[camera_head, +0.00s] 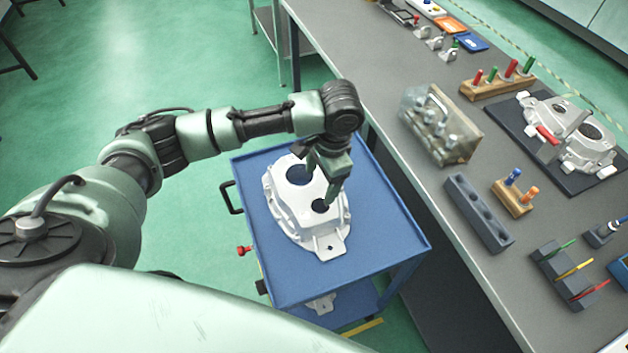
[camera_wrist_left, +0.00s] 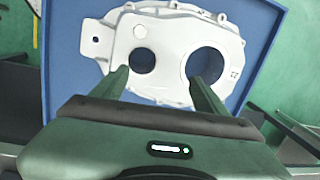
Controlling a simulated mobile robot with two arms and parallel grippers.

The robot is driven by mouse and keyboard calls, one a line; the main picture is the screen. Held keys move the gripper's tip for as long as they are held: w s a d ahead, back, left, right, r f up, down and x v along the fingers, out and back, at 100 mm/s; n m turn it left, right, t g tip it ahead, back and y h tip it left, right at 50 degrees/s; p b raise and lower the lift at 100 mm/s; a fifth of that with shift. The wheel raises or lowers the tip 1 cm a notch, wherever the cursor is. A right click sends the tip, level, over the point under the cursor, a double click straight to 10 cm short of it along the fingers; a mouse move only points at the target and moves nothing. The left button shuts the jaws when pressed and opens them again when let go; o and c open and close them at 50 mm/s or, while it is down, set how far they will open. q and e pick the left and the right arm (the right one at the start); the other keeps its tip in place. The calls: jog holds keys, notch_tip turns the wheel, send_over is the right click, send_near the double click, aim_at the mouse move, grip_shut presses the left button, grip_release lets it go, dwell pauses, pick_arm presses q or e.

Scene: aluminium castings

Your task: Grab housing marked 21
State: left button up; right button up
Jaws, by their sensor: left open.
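A white cast housing (camera_head: 290,205) lies flat on the top of a blue cart (camera_head: 385,235). It has two large dark round holes and a tab with a small hole. In the left wrist view the housing (camera_wrist_left: 165,35) fills the upper middle, with a small dark mark near its right edge that I cannot read surely. My left gripper (camera_head: 323,182) points down over the housing. In the left wrist view its open fingers (camera_wrist_left: 158,77) are apart over the near side, one by each round hole, with nothing held. Contact cannot be told. My right gripper is not in view.
A grey bench (camera_head: 425,215) runs along the cart's right. On it are white castings (camera_head: 575,145) on a dark mat, a clear-fronted box (camera_head: 440,125), a grey holed block (camera_head: 478,213) and wooden tool racks (camera_head: 497,85). Another white part (camera_head: 321,303) lies on the cart's lower shelf.

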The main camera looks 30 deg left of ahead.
aim_at(311, 192)
pick_arm(q)
jog(key=shift+w+a+r, duration=0.35)
jog(key=shift+a, duration=0.25)
jog(key=shift+a+f, duration=0.15)
jog(key=shift+a, duration=0.05)
jog(key=f, duration=0.1)
jog(key=f+p, duration=0.1)
jog(key=shift+s+a+f, duration=0.2)
jog(key=shift+f, duration=0.15)
jog(key=f, duration=0.2)
jog(key=f+p, duration=0.1)
jog(key=shift+s+a+f, duration=0.1)
jog(key=shift+a+f, duration=0.2)
jog(key=shift+f, duration=0.35)
grip_shut()
jog(key=shift+w+r, duration=0.15)
jog(key=shift+w, duration=0.05)
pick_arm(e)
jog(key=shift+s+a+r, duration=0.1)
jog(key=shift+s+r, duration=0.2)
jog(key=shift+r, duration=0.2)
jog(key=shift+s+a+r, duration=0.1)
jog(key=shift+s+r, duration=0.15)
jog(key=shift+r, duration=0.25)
